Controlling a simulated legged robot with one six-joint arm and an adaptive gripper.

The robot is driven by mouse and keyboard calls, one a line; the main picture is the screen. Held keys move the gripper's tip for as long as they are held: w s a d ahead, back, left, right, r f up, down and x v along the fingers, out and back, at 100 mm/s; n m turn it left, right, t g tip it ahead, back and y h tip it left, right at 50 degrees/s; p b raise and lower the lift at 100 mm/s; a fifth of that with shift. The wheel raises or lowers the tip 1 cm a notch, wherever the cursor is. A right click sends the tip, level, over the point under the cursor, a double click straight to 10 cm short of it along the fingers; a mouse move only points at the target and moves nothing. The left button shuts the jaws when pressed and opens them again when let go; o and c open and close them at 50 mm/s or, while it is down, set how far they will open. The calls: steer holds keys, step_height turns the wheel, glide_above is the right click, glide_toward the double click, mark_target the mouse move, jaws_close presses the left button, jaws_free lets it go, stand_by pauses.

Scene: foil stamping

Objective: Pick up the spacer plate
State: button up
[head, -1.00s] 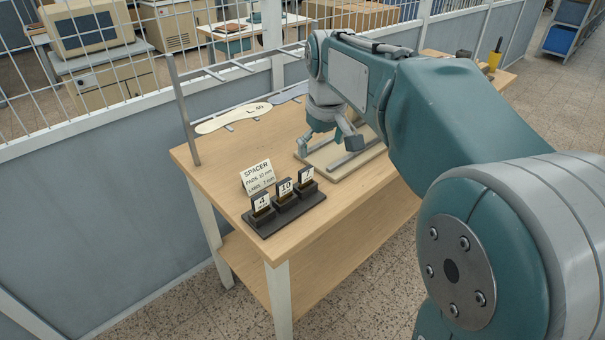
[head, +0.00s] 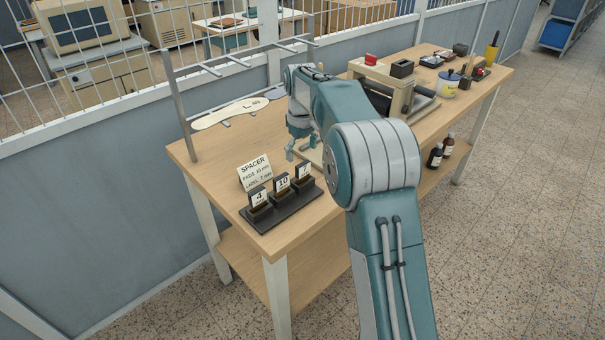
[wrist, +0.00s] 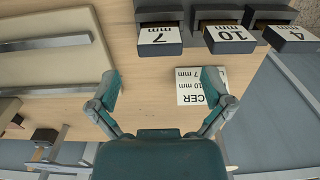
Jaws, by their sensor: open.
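Several spacer plates stand in a dark holder (head: 283,214) near the table's front left corner. In the head view they are the plate marked 4 (head: 258,196), the plate marked 10 (head: 282,184) and a third (head: 304,172), which the wrist view shows as the plate marked 7 (wrist: 160,36). The wrist view also shows the 10 plate (wrist: 229,38). A white card (head: 254,174) behind them reads SPACER, PADS 10 mm, LABEL 7 mm. My gripper (wrist: 160,88) is open and empty, over bare table beside the card, apart from the plates.
A pale board (wrist: 60,60) lies to the left in the wrist view. A press (head: 395,85) stands further right.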

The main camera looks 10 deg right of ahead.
mark_target(303, 163)
steer(key=shift+s+d+f, duration=0.1)
steer(key=shift+s+f, duration=0.05)
steer(key=shift+f, duration=3)
steer(key=c, duration=1.2)
